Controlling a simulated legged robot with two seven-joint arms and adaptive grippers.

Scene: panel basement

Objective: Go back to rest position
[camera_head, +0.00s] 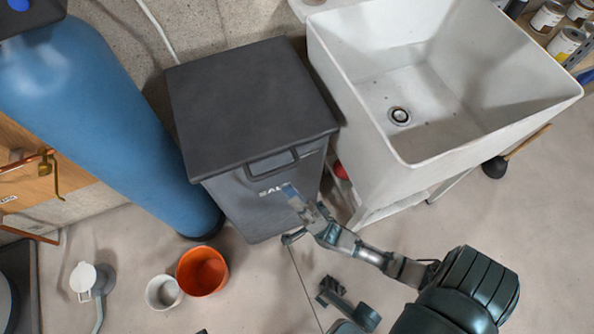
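My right gripper (308,242) reaches in from the lower right, in front of the dark grey bin (250,105). Its fingers look spread apart, with one long finger overlapping the bin's front near the lettering and another dark finger lower down over the floor. Nothing shows between them. I cannot tell whether the upper finger touches the bin.
A white sink (445,85) stands to the right of the bin, and a blue tank (95,110) to the left. An orange pot (202,271) and a white pot (163,292) sit on the floor. A plunger (495,167) is at right.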

